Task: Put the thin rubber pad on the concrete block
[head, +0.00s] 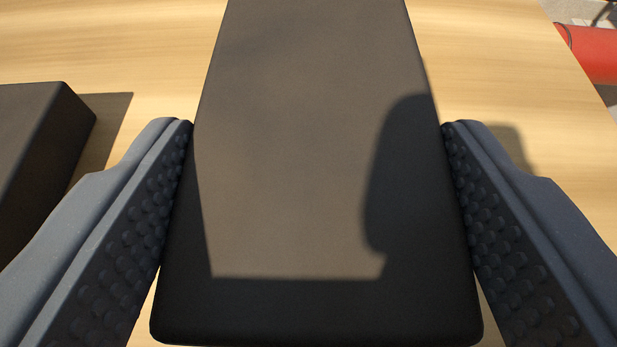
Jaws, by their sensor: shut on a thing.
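A flat dark rubber pad (290,150) fills the middle of the head view, its long side running away from me. My gripper (317,125) is shut on the pad, with one studded finger against its left edge and the other against its right edge. A shadow falls across the pad's near part and right side. Its far end runs out of the top of the picture. I cannot tell whether the pad rests on the wooden surface or is just above it. I see no concrete block in this view.
A second dark, thicker block-like piece (35,140) lies on the wooden table (500,50) at the left, beyond my left finger. A red rounded object (592,52) is past the table's edge at the upper right. The wood between is bare.

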